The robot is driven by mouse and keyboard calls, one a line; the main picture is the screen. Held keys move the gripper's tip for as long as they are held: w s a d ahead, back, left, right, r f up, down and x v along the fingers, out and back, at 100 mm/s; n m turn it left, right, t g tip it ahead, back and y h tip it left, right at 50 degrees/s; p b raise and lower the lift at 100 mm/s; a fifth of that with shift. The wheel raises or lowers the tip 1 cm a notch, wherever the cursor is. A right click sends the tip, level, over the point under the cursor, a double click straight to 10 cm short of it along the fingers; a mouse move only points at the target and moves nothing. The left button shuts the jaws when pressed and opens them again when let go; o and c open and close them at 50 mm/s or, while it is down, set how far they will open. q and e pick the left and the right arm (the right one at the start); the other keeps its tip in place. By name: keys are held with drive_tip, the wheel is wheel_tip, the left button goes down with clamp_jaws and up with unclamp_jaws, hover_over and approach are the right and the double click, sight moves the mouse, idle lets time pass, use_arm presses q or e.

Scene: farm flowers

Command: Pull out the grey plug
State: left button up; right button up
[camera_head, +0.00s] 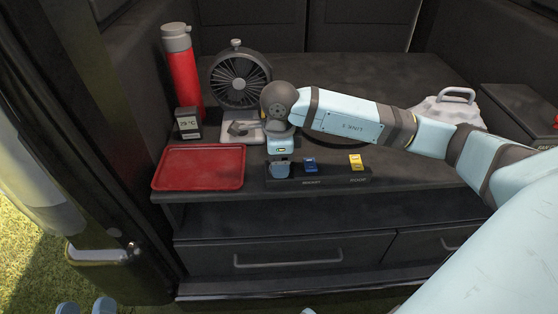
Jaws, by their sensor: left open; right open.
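A black socket strip (330,181) lies near the front edge of the dark counter. A blue plug (309,164) stands in its middle and a yellow plug (356,162) at its right part. My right gripper (280,171) is open and points down over the strip's left end, its fingertips low at the strip. It covers that end, and I cannot clearly make out the grey plug there. My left gripper (86,308) is open and empty at the bottom left corner, far from the strip; only its fingertips show.
A red tray (199,167) lies left of the strip. Behind it stand a small clock (188,123), a red bottle (183,73) and a black fan (240,80). A whitish lidded thing (450,108) is at the back right. Drawers (290,252) are below.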

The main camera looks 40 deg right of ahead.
idle(0.3)
clamp_jaws()
drive_tip(key=shift+r+p, duration=1.8)
drive_tip(key=shift+r, duration=1.2)
